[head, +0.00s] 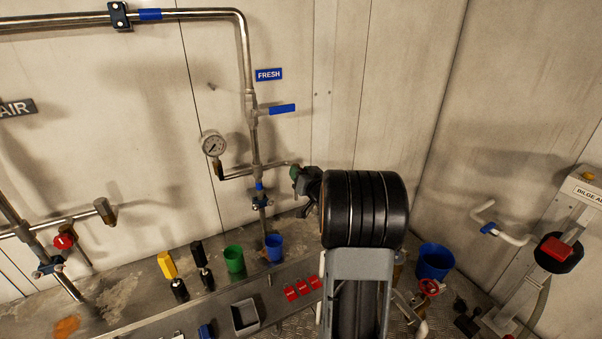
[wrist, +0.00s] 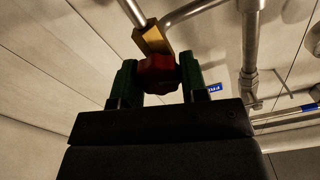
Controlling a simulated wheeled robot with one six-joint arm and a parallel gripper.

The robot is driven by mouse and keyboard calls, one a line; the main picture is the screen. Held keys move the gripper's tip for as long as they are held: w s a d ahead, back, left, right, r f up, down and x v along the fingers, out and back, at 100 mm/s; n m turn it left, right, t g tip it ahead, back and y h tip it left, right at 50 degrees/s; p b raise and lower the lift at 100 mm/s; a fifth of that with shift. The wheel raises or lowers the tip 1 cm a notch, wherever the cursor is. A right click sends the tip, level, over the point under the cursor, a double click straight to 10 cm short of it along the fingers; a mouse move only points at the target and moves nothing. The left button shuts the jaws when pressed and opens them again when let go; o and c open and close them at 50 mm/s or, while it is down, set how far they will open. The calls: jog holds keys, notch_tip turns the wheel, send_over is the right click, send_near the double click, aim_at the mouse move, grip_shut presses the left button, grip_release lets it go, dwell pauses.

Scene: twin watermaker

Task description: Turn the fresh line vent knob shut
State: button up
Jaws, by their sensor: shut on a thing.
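The red vent knob (wrist: 157,75) sits below a brass valve body (wrist: 152,40) in the wrist view. The two green fingers of my gripper (wrist: 158,84) stand one on each side of it and are shut on it. In the head view my gripper (head: 299,178) is at the right end of a thin branch pipe (head: 277,164) off the fresh line (head: 253,135). My gripper and arm hide the knob there. The blue FRESH label (head: 269,74) is on the wall above.
A blue lever (head: 282,109) and a pressure gauge (head: 213,144) are on the fresh line near my gripper. Below, a bench (head: 210,305) carries a green cup (head: 234,258), a blue cup (head: 274,247) and several red clips. A blue bucket (head: 434,262) stands at the right.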

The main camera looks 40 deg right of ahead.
jog(key=o, duration=0.9)
jog(key=s, duration=0.4)
jog(key=s+a+b, duration=0.1)
jog(key=s, duration=0.4)
jog(key=s+a, duration=0.1)
jog(key=s, duration=0.3)
jog(key=shift+s, duration=0.35)
